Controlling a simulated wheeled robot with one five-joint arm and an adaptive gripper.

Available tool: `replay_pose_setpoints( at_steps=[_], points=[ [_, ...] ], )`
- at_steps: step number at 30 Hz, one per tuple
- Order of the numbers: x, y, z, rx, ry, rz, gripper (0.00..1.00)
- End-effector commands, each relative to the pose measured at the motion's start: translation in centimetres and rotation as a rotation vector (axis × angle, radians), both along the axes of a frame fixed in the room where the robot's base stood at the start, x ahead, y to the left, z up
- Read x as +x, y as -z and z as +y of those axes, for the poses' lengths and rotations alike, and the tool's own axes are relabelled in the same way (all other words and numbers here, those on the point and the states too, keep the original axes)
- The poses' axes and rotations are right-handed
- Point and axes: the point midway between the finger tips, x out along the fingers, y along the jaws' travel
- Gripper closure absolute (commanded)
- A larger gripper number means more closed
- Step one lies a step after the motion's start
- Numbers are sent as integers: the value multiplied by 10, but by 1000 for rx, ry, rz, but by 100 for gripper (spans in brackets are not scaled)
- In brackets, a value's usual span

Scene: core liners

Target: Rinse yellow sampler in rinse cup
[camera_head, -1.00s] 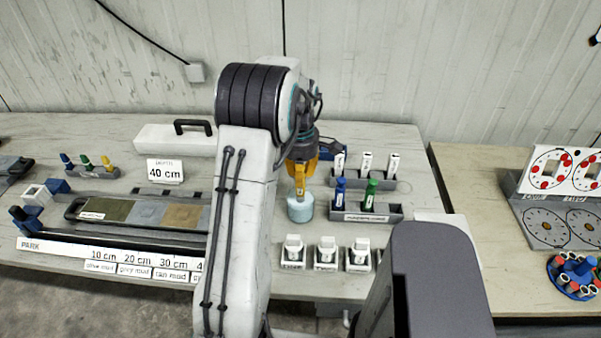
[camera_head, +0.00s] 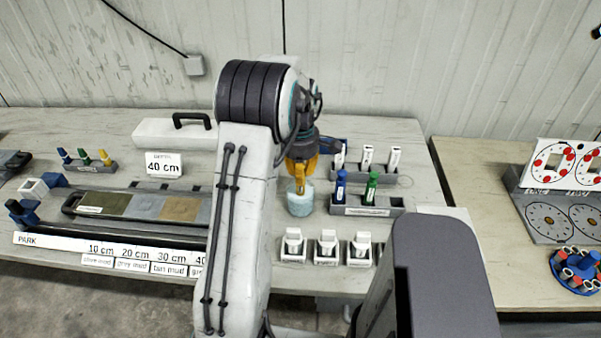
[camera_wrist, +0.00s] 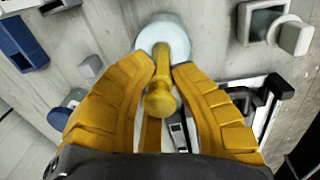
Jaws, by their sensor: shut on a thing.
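The yellow sampler (camera_wrist: 175,62) is held upright between the yellow fingers of my gripper (camera_wrist: 162,80), which is shut on it. The sampler's far end reaches into the pale blue rinse cup (camera_wrist: 148,37) in the wrist view. In the head view my gripper (camera_head: 300,178) is right over the rinse cup (camera_head: 300,205), and the sampler's lower part is hidden by the cup. My arm stands just left of the cup in that view.
A grey rack (camera_head: 368,210) with blue and green samplers stands right of the cup. Several white blocks (camera_head: 326,250) stand in front. A core tray (camera_head: 140,207) lies to the left, behind label cards (camera_head: 130,258). A small rack with coloured pieces (camera_head: 90,168) is at the far left.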

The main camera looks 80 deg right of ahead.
Motion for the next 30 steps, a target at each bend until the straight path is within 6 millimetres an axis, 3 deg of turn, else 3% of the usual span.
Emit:
replay_pose_setpoints(
  at_steps=[16, 30],
  points=[
    [0, 8, 0, 0, 0, 0, 100],
    [0, -5, 0, 0, 0, 0, 100]
  ],
)
